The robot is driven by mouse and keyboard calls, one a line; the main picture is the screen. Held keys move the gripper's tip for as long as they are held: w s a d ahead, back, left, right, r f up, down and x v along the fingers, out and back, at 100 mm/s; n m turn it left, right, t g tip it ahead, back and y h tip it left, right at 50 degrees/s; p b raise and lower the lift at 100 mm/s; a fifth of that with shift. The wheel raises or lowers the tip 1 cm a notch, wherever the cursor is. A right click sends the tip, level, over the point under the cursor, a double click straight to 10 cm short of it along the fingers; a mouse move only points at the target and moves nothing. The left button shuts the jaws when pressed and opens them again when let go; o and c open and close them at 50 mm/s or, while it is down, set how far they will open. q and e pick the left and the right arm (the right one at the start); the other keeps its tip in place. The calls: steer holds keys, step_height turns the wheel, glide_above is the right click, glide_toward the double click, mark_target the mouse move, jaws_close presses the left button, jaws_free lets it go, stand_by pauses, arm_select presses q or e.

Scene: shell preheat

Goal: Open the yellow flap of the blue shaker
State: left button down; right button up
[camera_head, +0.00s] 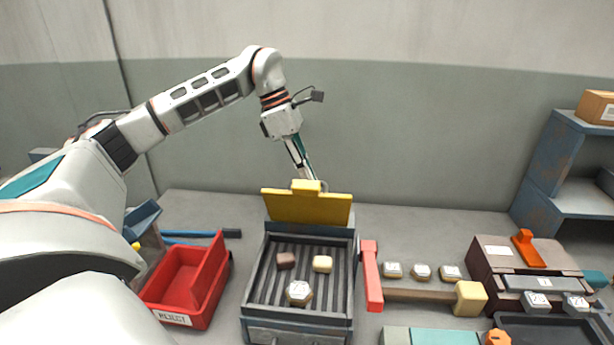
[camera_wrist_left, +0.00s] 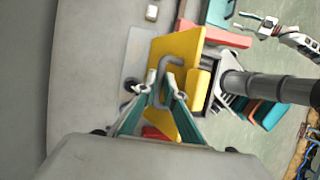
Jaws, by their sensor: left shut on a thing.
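The blue shaker (camera_head: 352,252) is a grey-blue box with a ribbed floor. A brown block, a cream block and a white hexagonal piece (camera_head: 299,293) lie in it. Its yellow flap (camera_head: 320,213) stands raised at the back edge. The flap also shows in the left wrist view (camera_wrist_left: 181,52), with a grey bent handle (camera_wrist_left: 173,63) on its face. My left gripper (camera_head: 309,178) reaches down from behind to the flap's top. In the left wrist view its fingertips (camera_wrist_left: 166,93) are shut on the handle. A white arm with a small gripper, likely my right one, shows at the top right.
A red bin (camera_head: 178,284) labelled "REJECT" stands left of the shaker. A red bar (camera_head: 371,275) and a beam with a yellow end (camera_head: 470,298) lie at its right, near several hexagonal pieces. A dark red machine (camera_head: 492,262) stands farther right.

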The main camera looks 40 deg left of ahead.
arm_select(q)
steer(key=w+a+f+g+h, duration=0.2)
steer(key=w+a+f+g, duration=0.1)
steer(key=w, duration=0.2)
steer(key=shift+w+a+n, duration=0.25)
steer(key=shift+w+n, duration=0.1)
steer(key=shift+n, duration=0.05)
steer(key=shift+w, duration=0.1)
stand_by(0.8)
steer(key=c, duration=2.1)
jaws_free()
steer(key=shift+w, duration=0.15)
steer(key=shift+c, duration=0.2)
step_height(320, 180, up, 10)
steer(key=shift+a, duration=0.1)
